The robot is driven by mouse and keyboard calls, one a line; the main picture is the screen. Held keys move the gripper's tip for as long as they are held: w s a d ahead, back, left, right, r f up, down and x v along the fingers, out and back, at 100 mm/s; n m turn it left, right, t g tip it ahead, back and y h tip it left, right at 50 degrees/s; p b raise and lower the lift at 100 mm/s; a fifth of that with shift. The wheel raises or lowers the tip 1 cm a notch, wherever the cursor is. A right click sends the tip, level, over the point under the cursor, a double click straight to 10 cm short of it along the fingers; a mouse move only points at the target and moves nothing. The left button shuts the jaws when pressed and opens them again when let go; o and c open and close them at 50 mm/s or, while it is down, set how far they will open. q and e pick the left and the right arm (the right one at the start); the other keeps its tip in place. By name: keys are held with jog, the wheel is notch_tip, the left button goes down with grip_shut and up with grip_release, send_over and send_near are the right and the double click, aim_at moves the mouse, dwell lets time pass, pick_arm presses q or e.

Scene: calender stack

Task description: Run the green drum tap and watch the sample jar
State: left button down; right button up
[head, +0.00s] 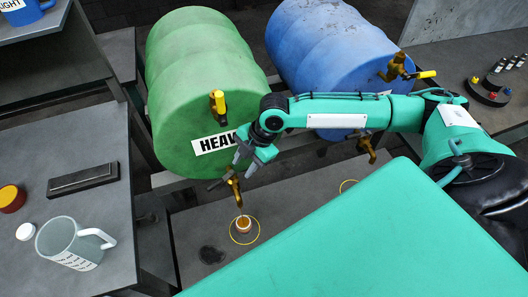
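The green drum (185,60) lies on its side, with a white label reading "HEAV", the rest hidden behind my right arm. Its brass tap (235,190) is low on the front face. The small sample jar (243,225) stands upright below the spout, inside a yellow ring (234,238), with amber colour inside. Whether liquid is falling into it is too small to tell. My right gripper (245,169) is just above and right of the tap, its fingers apart with a gap between them. Contact with the tap handle cannot be told. My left gripper is out of view.
A blue drum (325,45) lies to the right, behind my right arm. The left bench holds a measuring jug (70,243), a white cap (26,231), a red-and-yellow tin (10,198) and a dark flat block (83,180). A dark stain (211,255) lies left of the jar.

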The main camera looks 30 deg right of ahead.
jog(key=shift+s+d+b, duration=0.2)
jog(key=shift+s+d, duration=0.05)
jog(key=shift+d, duration=0.7)
jog(key=shift+s+d+b, duration=0.2)
jog(key=shift+d+b, duration=0.05)
jog(key=shift+d, duration=0.65)
jog(key=shift+s+d+b, duration=0.2)
jog(key=shift+s+d, duration=0.05)
jog(key=shift+d, duration=0.7)
dwell(3.6)
